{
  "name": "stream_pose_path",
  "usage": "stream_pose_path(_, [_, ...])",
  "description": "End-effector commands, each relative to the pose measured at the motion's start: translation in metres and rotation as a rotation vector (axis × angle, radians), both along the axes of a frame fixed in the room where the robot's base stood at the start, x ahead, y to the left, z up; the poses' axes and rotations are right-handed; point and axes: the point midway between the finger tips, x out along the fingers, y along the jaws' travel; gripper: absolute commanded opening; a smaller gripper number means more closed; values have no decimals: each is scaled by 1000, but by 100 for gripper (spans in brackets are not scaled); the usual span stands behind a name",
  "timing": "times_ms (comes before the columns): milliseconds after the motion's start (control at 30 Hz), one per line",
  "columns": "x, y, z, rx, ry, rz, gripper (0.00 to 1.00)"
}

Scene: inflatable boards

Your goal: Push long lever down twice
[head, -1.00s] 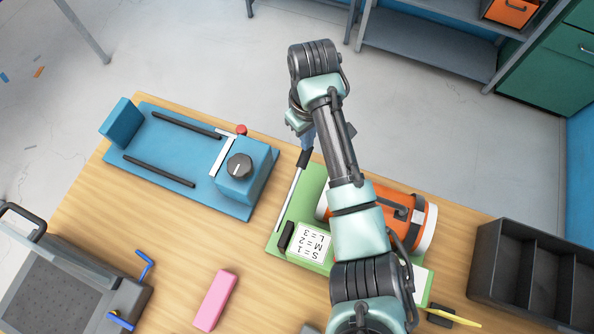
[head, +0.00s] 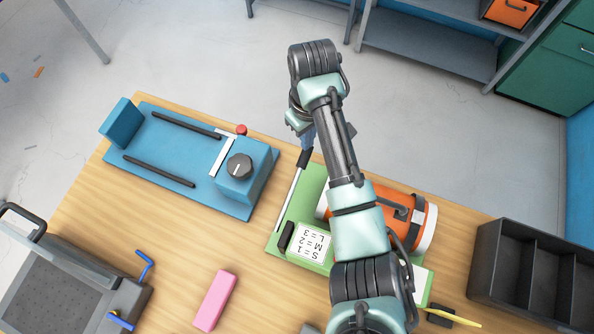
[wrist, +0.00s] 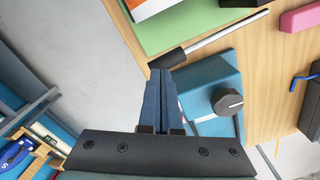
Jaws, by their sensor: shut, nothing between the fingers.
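The long lever is a silver rod (head: 288,200) with a black grip (head: 304,158), along the left side of the green board (head: 310,198). In the wrist view, the rod (wrist: 228,34) runs to the upper right and its black grip (wrist: 167,58) lies just beyond my fingertips. My gripper (head: 308,141) is shut and empty, its blue fingers at the grip end of the lever. In the wrist view, my gripper (wrist: 160,76) appears right at the grip; I cannot tell whether they touch. My arm hides part of the board.
An orange cylinder (head: 426,222) with a white end lies on the board beside a label block (head: 310,243). A blue device with a black knob (head: 239,167) stands left. A pink block (head: 214,300) lies in front. A dark divided tray (head: 486,262) stands right.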

Motion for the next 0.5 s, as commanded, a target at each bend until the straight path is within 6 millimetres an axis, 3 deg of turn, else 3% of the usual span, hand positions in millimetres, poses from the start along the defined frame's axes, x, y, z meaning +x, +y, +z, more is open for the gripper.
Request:
stream_pose_path(167, [0, 0, -1, 0, 0, 0, 0])
stream_pose_path(500, [0, 0, -24, -1, 1, -1, 0])
